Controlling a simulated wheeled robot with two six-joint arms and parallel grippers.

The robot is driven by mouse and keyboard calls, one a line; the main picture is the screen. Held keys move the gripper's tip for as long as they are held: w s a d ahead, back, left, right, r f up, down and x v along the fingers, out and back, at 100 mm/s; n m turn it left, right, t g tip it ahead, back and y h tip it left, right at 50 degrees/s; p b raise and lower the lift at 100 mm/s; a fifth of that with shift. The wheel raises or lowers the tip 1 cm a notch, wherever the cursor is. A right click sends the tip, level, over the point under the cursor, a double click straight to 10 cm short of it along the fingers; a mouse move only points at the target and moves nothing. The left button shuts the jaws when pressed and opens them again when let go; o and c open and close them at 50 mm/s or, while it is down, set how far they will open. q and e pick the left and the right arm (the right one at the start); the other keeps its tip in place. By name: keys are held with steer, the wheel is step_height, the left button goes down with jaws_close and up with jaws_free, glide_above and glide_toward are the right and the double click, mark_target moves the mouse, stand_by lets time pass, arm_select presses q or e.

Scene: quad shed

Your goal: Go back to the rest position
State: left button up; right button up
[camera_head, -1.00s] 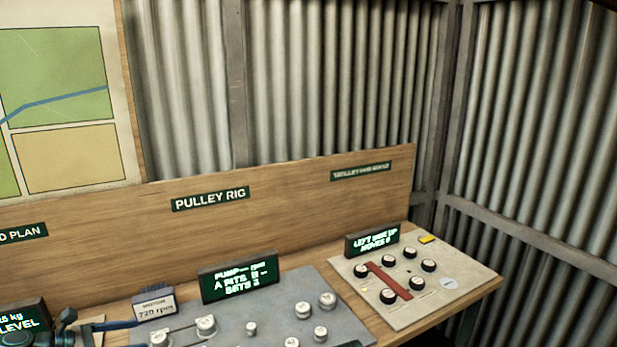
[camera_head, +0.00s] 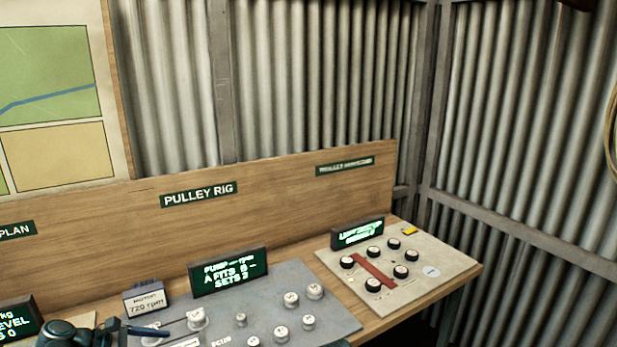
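My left gripper (camera_head: 150,329) is partly in view at the bottom left, dark, with a bluish finger reaching right over the near edge of the grey pulley board. The lower part of it is cut off by the frame, so its opening does not show. Nothing can be seen held in it. A dark sliver at the bottom edge, right of centre, is too small to identify. My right gripper is not seen.
The wooden bench carries a grey board (camera_head: 345,318) with several pale knobs, a pump display (camera_head: 228,272), a motor sign (camera_head: 146,300) reading 720 rpm, and a beige panel (camera_head: 440,262) with black knobs and a red bar. A wooden backboard (camera_head: 285,195) and corrugated walls stand behind.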

arm_select(q)
steer(key=d+f+m+g, duration=0.1)
steer(key=d+f+m, duration=0.1)
steer(key=d, duration=0.3)
steer(key=s+d+f+m+g+y, duration=0.1)
steer(key=d+f+m+g, duration=0.1)
steer(key=d+m, duration=0.2)
steer(key=d+f+m+g+y+b, duration=0.1)
steer(key=d+f+m+g, duration=0.1)
steer(key=d, duration=0.5)
steer(key=shift+s+d+f+m, duration=0.4)
steer(key=shift+f+m, duration=0.15)
steer(key=shift+m, duration=0.25)
steer(key=s+d+f+m+y, duration=0.2)
steer(key=s+d+m+y, duration=0.2)
steer(key=d+m, duration=0.3)
steer(key=s+d+f+m+g+y+b, duration=0.1)
steer(key=s+d+f+m+y, duration=0.2)
steer(key=d+m, duration=0.4)
steer(key=s+m+y, duration=0.1)
steer(key=m, duration=0.1)
steer(key=shift+s+m+y, duration=0.3)
